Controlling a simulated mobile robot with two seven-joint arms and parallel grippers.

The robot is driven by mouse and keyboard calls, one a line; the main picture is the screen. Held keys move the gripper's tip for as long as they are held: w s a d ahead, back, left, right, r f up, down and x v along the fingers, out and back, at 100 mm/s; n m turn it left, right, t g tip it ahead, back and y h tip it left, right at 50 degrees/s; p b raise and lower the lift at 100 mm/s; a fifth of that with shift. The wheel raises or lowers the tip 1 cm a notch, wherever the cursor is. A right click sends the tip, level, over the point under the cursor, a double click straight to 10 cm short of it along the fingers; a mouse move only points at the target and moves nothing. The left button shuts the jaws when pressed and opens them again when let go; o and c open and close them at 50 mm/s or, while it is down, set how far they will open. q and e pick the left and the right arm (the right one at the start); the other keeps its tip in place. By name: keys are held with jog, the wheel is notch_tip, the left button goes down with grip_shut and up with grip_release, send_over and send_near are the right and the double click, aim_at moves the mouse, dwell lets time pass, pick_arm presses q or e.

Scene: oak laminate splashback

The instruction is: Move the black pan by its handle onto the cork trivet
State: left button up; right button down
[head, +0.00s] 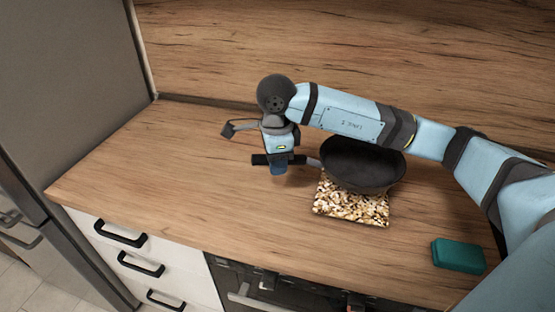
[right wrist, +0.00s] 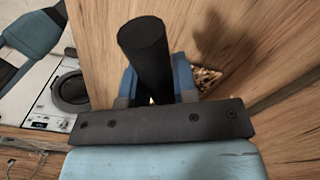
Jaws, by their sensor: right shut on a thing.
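The black pan (head: 362,165) is at the right of the counter's middle, under my right forearm, which hides part of its rim. Its dark handle (head: 259,159) points left. My right gripper (head: 279,168) is shut on the handle, which also shows between the blue fingers in the right wrist view (right wrist: 147,50). The cork trivet (head: 351,204), speckled brown and cream, lies on the counter. The pan covers its back part in the head view; I cannot tell whether they touch. A bit of the trivet shows in the right wrist view (right wrist: 207,78). My left gripper is out of view.
A teal block (head: 458,256) lies at the counter's front right. The wooden splashback (head: 350,50) rises behind, and a tall grey cabinet or fridge (head: 70,80) stands at the left. The counter's left part (head: 160,180) is clear.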

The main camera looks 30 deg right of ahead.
pick_arm(q)
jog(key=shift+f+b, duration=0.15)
jog(key=shift+b, duration=0.2)
pick_arm(e)
notch_tip(320, 180, down, 6)
jog(key=b, duration=0.5)
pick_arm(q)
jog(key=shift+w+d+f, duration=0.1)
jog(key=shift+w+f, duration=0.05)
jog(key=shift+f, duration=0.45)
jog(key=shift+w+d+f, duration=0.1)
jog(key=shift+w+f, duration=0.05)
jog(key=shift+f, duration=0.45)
pick_arm(e)
jog(key=shift+f, duration=0.35)
pick_arm(q)
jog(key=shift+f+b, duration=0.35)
jog(key=shift+b, duration=0.1)
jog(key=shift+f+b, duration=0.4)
pick_arm(e)
jog(key=shift+f, duration=0.5)
jog(key=c, duration=0.8)
grip_release()
jog(key=shift+a, duration=0.1)
